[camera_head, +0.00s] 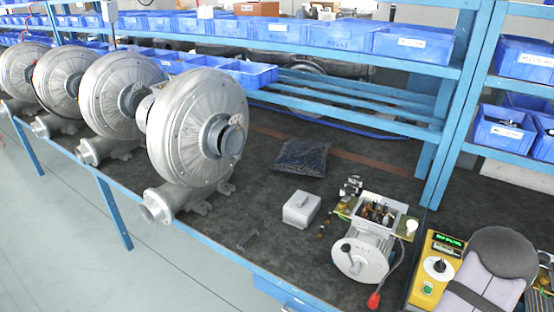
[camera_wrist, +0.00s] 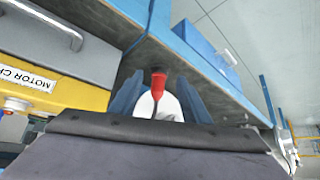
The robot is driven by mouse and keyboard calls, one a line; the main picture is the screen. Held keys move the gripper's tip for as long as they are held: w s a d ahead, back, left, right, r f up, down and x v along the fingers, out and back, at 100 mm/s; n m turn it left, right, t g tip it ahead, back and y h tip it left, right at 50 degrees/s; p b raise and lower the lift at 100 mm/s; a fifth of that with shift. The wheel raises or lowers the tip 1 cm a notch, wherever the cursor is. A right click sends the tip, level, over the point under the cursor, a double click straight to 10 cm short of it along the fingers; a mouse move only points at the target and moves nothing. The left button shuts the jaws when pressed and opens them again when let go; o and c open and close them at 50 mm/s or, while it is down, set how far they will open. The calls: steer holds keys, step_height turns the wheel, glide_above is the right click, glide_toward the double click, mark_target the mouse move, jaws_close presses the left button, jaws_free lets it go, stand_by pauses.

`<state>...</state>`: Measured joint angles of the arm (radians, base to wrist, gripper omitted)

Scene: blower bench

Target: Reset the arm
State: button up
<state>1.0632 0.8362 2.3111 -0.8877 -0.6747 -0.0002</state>
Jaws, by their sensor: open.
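In the wrist view, my gripper (camera_wrist: 158,95) shows as two blue fingers standing apart. Between them in the picture is a red piece (camera_wrist: 158,80) with a rounded white shape (camera_wrist: 165,104) behind it; I cannot tell how far these lie from the fingers. The lower part of this view is covered by a dark grey surface. In the head view, part of my arm hangs at the lower right beside the yellow control box (camera_head: 424,284), and my fingers cannot be made out there.
A motor (camera_head: 362,257) with its terminal box open and a red-ended cable (camera_head: 375,299) stands left of the control box. A grey cover (camera_head: 300,208), a dark bag (camera_head: 301,157) and several blowers (camera_head: 197,125) stand on the bench. Blue shelving (camera_head: 430,70) rises behind.

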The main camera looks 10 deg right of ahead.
steer(key=s+a+f+m+g+y, duration=0.1)
steer(key=s+a+f+m+g, duration=0.2)
steer(key=s, duration=0.5)
steer(key=s+a+f+g+y, duration=0.1)
steer(key=s+f+g, duration=0.25)
steer(key=s, duration=0.35)
steer(key=s+a+r+m+g+y, duration=0.2)
steer(key=s+a+r+m+g, duration=0.15)
steer(key=s+a+r, duration=0.35)
steer(key=w+a+r+n+t+h, duration=0.2)
steer(key=w+a+r+n, duration=0.6)
steer(key=w+a+r, duration=0.7)
steer(key=shift+a+r+t+h, duration=0.3)
steer(key=shift+a+r, duration=0.1)
steer(key=shift+r, duration=0.3)
